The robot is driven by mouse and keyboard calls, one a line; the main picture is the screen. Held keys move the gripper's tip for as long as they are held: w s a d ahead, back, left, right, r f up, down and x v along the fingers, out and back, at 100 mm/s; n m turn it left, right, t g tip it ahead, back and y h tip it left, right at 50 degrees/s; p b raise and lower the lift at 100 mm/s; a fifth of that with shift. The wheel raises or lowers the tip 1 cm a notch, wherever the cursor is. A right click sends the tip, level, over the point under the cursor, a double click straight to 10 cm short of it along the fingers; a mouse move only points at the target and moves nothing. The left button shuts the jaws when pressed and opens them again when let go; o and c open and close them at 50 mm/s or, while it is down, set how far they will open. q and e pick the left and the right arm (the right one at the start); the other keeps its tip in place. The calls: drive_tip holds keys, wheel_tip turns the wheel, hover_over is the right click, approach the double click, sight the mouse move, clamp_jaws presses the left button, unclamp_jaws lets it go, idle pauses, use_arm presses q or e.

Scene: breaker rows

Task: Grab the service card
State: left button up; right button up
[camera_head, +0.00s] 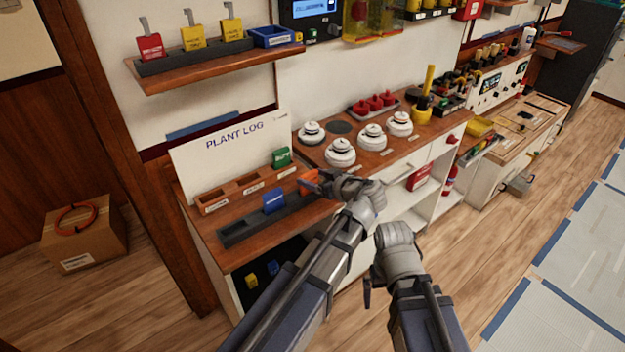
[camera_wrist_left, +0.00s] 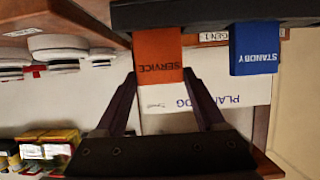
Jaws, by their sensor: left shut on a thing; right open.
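The service card is orange and shows in the head view (camera_head: 308,181), partly hidden by my left gripper (camera_head: 322,183). In the left wrist view the orange card (camera_wrist_left: 158,55) reads SERVICE and lies between the two dark fingers of my left gripper (camera_wrist_left: 160,88). My left gripper is shut on the card. The card's far end meets the dark slotted rack (camera_wrist_left: 205,12), and I cannot tell whether it sits in the slot. My right gripper (camera_head: 368,290) is open and empty, low in front of the counter, beside the left arm.
A blue STANDBY card (camera_head: 274,200) stands in the same rack (camera_head: 236,234), left of the service card. A green card (camera_head: 281,157) stands behind, before the PLANT LOG board (camera_head: 225,150). White round detectors (camera_head: 341,153) sit to the right.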

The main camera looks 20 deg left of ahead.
wheel_tip(320, 180, up, 10)
drive_tip(key=p, duration=0.9)
drive_tip(key=shift+p, duration=0.3)
drive_tip(key=shift+f, duration=0.15)
